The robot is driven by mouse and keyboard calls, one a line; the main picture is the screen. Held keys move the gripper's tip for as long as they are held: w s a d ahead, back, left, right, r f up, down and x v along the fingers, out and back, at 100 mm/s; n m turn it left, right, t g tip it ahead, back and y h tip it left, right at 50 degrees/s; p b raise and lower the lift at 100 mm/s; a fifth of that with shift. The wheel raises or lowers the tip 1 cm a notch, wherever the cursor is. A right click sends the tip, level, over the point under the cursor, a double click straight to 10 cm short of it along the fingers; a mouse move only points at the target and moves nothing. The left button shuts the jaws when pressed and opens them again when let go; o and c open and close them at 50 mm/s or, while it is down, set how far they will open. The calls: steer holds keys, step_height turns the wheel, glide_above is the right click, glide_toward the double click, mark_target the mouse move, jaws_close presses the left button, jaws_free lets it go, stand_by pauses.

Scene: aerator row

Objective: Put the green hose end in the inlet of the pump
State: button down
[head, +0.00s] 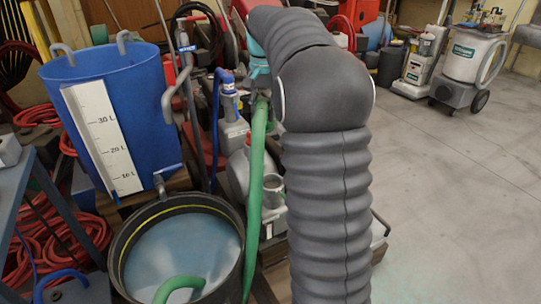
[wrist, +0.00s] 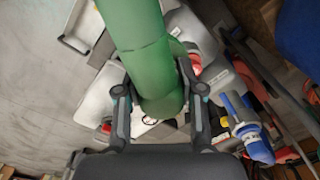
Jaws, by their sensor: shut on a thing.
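The green hose (head: 256,180) hangs down from my gripper in the head view, right of the black tub. In the wrist view my gripper (wrist: 156,88) is shut around the green hose (wrist: 135,25), one finger on each side. The hose's end points down toward the grey machinery below; whether it touches anything is unclear. A grey pump (head: 238,170) stands behind the hose in the head view, with a short open grey pipe stub (head: 273,188) at its right. In the wrist view grey pump casing (wrist: 200,40) shows beside and beneath the hose.
A black tub (head: 122,245) of cloudy water stands at the front, with green hose in it. A blue graduated tank (head: 140,85) stands behind. A blue hose with a blue-white coupling (head: 229,88) rises beside the pump. Floor (head: 460,200) at right is clear.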

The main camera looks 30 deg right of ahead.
step_height(320, 180, down, 16)
steer(key=s+d+m+b, duration=0.1)
steer(key=s+b, duration=0.1)
steer(key=b, duration=0.3)
steer(key=shift+s+d+f, duration=0.15)
steer(key=shift+s+f, duration=0.05)
steer(key=shift+s, duration=0.15)
stand_by(1.0)
steer(key=shift+f+b, duration=0.95)
steer(key=shift+f, duration=1.2)
steer(key=c, duration=0.6)
jaws_free()
steer(key=shift+c, duration=0.2)
step_height(320, 180, up, 12)
steer(key=shift+s, duration=0.2)
